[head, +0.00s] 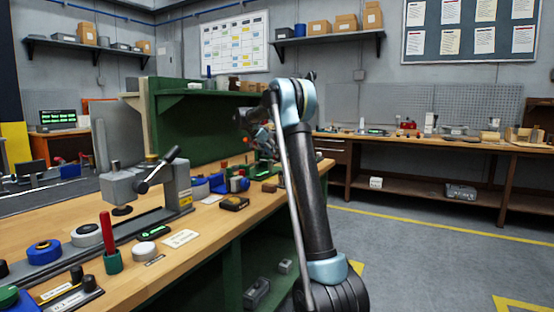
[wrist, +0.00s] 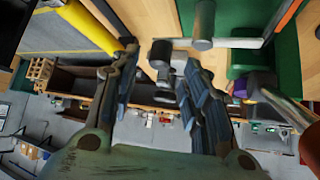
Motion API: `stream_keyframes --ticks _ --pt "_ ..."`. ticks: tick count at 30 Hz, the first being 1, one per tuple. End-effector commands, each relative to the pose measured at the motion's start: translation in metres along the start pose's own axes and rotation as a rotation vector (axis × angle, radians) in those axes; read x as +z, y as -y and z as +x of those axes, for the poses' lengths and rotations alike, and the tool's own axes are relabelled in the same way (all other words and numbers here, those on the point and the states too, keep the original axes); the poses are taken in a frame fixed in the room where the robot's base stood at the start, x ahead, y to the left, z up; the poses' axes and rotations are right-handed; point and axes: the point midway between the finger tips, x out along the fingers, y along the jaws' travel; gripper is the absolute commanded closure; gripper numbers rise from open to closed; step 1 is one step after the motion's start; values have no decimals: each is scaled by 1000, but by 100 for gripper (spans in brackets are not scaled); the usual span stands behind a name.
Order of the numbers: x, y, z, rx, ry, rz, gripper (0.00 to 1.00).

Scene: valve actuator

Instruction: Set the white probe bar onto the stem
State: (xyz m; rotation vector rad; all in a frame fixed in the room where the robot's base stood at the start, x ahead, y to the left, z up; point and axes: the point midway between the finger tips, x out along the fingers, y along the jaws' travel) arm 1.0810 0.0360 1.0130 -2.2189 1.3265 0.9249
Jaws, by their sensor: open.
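My gripper (wrist: 156,62) is open in the wrist view, its two dark fingers spread apart with nothing clearly held. In the head view my gripper (head: 260,136) is small, raised above the far part of the bench and partly hidden by my arm. A pale narrow bar (wrist: 235,43) lies past the fingertips in the wrist view, beside a grey cylinder (wrist: 204,24); I cannot tell if it is the white probe bar. A dark stacked knob shape (wrist: 162,58) shows between the fingertips. I cannot make out the stem for certain in either view.
The wooden bench (head: 215,226) carries a grey lever press (head: 178,187), a red-handled tool (head: 108,240), a blue ring (head: 44,252), a white disc (head: 145,249) and several small parts. A green panel (head: 205,127) stands behind. Open floor (head: 420,250) lies at right.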

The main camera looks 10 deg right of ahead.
Motion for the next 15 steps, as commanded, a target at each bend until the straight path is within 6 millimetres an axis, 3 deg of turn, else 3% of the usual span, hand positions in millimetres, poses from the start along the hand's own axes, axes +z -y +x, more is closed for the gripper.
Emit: stream_keyframes --ticks 6,15 --pt "0 0 -42 -1 -1 -1 57" --pt "0 -1 -71 1 -1 1 57"
